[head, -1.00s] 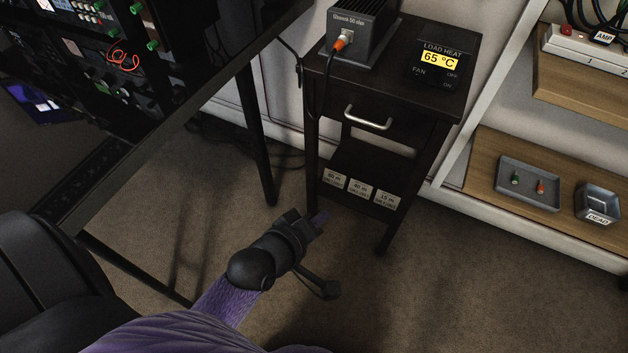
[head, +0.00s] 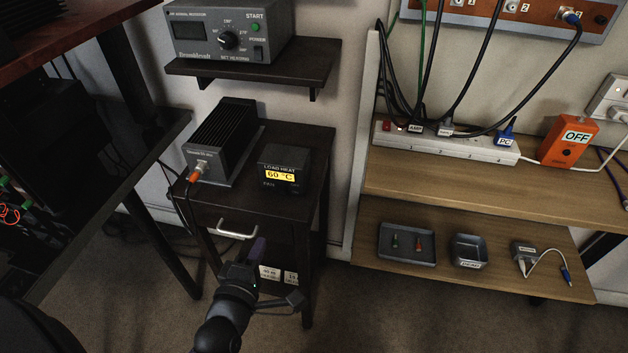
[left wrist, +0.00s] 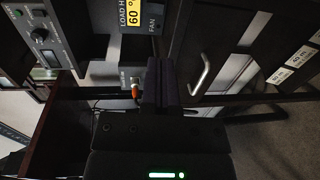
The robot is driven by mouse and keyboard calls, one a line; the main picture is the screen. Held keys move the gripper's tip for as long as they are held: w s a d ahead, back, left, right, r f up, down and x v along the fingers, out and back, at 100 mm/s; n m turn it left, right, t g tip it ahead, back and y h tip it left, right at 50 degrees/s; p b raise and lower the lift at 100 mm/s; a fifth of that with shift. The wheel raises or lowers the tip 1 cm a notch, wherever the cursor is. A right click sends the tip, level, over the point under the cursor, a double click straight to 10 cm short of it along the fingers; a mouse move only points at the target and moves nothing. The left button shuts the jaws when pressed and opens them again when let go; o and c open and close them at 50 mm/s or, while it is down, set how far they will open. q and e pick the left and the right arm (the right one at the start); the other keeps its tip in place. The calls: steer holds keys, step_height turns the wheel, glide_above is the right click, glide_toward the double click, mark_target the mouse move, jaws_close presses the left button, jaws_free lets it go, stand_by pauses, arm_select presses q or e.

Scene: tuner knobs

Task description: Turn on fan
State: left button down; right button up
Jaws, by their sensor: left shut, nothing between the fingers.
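The fan control is on a small black box with a yellow LOAD HEAT display reading 60 °C (head: 281,171), standing on a dark cart. Its FAN label is below the display, but the switch is too dark to read. The box also shows rotated at the top of the left wrist view (left wrist: 139,16). My left gripper (head: 257,250) is shut and empty, in front of the cart drawer, below and to the left of the box. Its fingers also show in the left wrist view (left wrist: 161,84). My right gripper is not in view.
A finned dummy load (head: 223,140) with an orange-tipped cable stands left of the box. A drawer handle (head: 234,231) juts out near my gripper. A rotator controller (head: 228,30) sits on a shelf above. Wooden shelves (head: 470,190) stand right; a dark desk is left.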

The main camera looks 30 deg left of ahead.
arm_select(q)
steer(key=b, duration=0.6)
glide_toward(283, 194)
steer(key=x, duration=0.7)
steer(key=shift+w+a, duration=0.1)
steer(key=shift+w, duration=0.15)
steer(key=shift+r, duration=0.1)
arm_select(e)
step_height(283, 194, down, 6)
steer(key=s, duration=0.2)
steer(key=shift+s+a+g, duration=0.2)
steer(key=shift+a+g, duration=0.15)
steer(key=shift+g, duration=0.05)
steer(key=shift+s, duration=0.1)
